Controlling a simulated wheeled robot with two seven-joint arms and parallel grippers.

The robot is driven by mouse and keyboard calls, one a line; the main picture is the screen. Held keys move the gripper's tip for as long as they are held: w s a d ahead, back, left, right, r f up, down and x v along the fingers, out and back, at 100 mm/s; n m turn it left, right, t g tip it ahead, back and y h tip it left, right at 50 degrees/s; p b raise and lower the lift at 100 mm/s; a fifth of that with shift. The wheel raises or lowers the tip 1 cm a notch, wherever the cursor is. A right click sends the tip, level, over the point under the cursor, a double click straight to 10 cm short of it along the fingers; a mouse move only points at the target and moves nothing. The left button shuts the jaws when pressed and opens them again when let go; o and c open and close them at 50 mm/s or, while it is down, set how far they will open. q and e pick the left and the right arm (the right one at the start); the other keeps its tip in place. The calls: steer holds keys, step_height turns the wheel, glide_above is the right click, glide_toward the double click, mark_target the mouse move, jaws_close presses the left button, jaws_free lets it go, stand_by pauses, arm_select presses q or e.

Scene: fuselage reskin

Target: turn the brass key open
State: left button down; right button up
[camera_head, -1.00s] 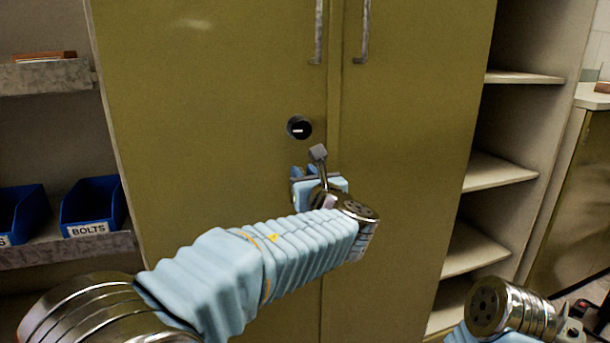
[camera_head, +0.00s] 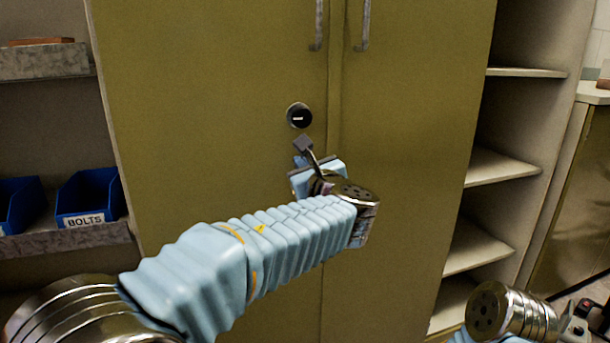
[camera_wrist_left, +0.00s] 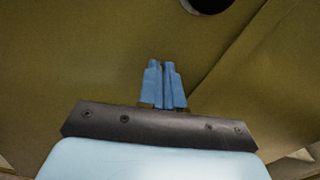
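A round dark lock (camera_head: 299,116) with a short pale horizontal mark at its centre sits on the left olive cabinet door (camera_head: 215,130). Its dark edge also shows at the top of the left wrist view (camera_wrist_left: 207,3). I cannot make out a brass key in either view. My left gripper (camera_head: 300,161) is just below the lock, partly hidden by my own wrist. In the left wrist view its two blue fingers (camera_wrist_left: 165,84) are together with nothing visible between them, apart from the lock.
Two vertical handles, left (camera_head: 318,25) and right (camera_head: 363,25), flank the door seam above the lock. Open shelves (camera_head: 500,167) stand to the right. Blue bins (camera_head: 87,200), one labelled BOLTS, sit on a shelf at the left.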

arm_select(q)
steer(key=shift+a+f+n+b, duration=0.15)
steer(key=shift+n+b, duration=2)
steer(key=shift+n, duration=0.3)
steer(key=shift+a+f+n+b, duration=0.15)
steer(key=shift+n+b, duration=2.05)
steer(key=shift+n, duration=0.3)
steer(key=shift+a+f+n+b, duration=0.15)
steer(key=shift+n+b, duration=2)
steer(key=shift+n, duration=0.3)
steer(key=c, duration=1.3)
jaws_free()
steer(key=shift+c, duration=0.2)
steer(key=b+v, duration=0.1)
steer(key=v, duration=1.3)
steer(key=shift+b, duration=0.35)
